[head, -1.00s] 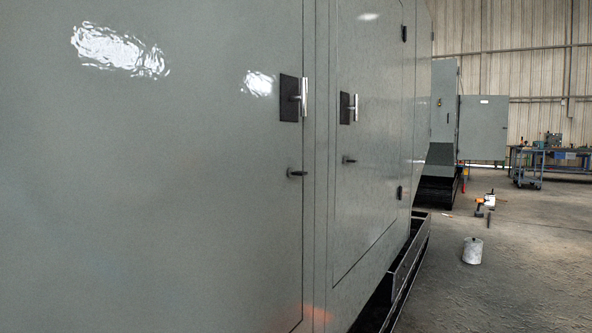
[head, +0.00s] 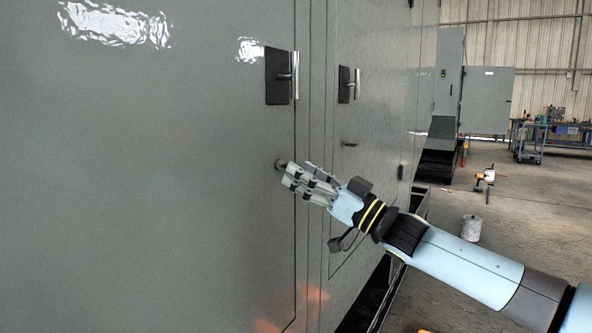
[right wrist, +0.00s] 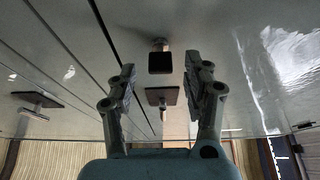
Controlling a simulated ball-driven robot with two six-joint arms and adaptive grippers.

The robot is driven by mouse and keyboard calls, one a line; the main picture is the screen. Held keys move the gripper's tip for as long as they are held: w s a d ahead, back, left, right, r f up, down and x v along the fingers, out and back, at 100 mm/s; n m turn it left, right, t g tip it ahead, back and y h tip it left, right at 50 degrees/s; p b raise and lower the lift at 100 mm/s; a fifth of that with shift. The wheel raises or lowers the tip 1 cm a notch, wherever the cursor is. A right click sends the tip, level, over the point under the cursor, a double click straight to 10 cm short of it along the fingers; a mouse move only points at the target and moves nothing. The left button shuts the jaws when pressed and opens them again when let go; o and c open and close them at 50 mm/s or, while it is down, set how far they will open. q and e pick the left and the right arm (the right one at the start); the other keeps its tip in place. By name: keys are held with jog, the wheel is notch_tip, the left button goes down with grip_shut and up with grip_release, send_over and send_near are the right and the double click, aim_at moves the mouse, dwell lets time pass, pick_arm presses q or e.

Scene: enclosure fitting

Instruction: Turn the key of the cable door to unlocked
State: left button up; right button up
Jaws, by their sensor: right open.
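Two grey doors show in the head view, and I cannot tell from a label which is the cable door. The nearer door (head: 180,200) has a dark-plated handle (head: 279,80) with a key (head: 280,164) below it. My right gripper (head: 297,176) is open at this key and hides part of it. In the right wrist view the key's square black head (right wrist: 160,62) appears between the open fingers (right wrist: 160,72), with no visible contact. The key's turn position is unclear. My left gripper is not in view.
The farther door has its own handle (head: 348,84) and key (head: 349,142). A dark rail runs along the enclosure's foot. A white bucket (head: 471,228), an orange tool (head: 486,175) and a blue cart (head: 532,142) stand on the floor at right.

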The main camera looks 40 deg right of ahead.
jog(key=shift+x, duration=1.2)
grip_shut()
